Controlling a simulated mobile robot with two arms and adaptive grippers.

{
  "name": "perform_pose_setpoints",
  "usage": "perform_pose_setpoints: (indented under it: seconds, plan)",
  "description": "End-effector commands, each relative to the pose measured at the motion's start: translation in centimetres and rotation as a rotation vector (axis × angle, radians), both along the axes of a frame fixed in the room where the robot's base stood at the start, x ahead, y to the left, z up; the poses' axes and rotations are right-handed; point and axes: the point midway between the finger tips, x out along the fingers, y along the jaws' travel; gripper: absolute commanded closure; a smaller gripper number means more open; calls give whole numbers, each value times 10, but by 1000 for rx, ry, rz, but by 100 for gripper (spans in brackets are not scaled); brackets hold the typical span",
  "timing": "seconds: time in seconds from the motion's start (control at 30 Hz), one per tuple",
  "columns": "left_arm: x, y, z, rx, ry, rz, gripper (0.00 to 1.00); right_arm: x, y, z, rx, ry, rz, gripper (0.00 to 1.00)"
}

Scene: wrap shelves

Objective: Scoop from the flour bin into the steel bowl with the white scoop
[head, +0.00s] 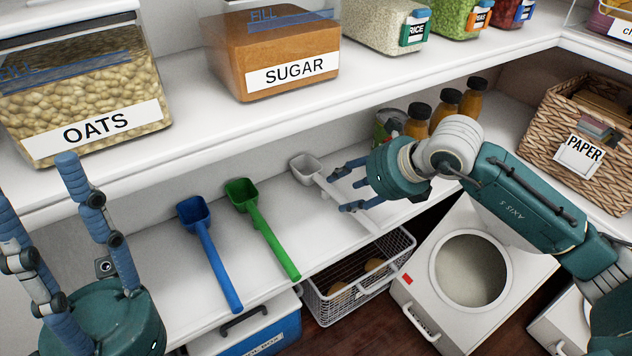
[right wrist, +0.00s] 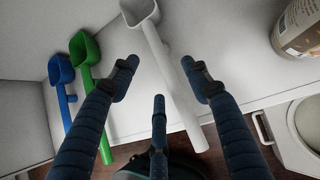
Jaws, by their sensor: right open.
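The white scoop (head: 306,166) lies on the lower shelf, its handle running toward the shelf's front edge. In the right wrist view the white scoop (right wrist: 172,75) has its handle between the spread fingers of my right gripper (right wrist: 160,66). In the head view my right gripper (head: 338,193) is open over the handle; I see no grip on it. My left gripper (head: 38,178) is open and empty at the lower left. A white bin (head: 412,282) with a round opening holds pale contents, likely flour; no name on it is readable. I see no steel bowl.
A blue scoop (head: 210,248) and a green scoop (head: 263,228) lie left of the white one. Orange-filled bottles (head: 443,107) and a can stand behind my right gripper. A wire basket (head: 335,304) and a blue box (head: 262,330) are below. The upper shelf (head: 205,130) overhangs.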

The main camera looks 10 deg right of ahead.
Motion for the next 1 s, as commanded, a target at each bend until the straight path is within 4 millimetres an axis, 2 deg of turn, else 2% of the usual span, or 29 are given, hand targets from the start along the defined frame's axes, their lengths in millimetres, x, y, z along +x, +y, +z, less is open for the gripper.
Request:
perform_pose_setpoints:
  seconds: [0.17, 0.33, 0.67, 0.77, 0.9, 0.93, 1.0]
  plan:
    - [1, -1, -6, 1, -17, 1, 60, 10, 7, -18, 1, 0, 1, 52]
    - [3, -2, 2, 5, -59, 3, 60, 24, 15, -36, 3, 0, 2, 52]
    - [3, -2, 7, 7, -71, 4, 60, 29, 18, -41, -1, 0, 1, 52]
    - [3, -3, 7, 7, -71, 4, 60, 29, 18, -41, 0, 0, 1, 68]
    - [3, -3, 6, 7, -70, 3, 60, 29, 18, -41, -1, 0, 1, 96]
    - [3, -3, 6, 7, -70, 3, 60, 29, 18, -41, -1, 0, 1, 100]
    - [3, -3, 7, 7, -70, 3, 60, 29, 18, -41, 1, -1, 1, 100]
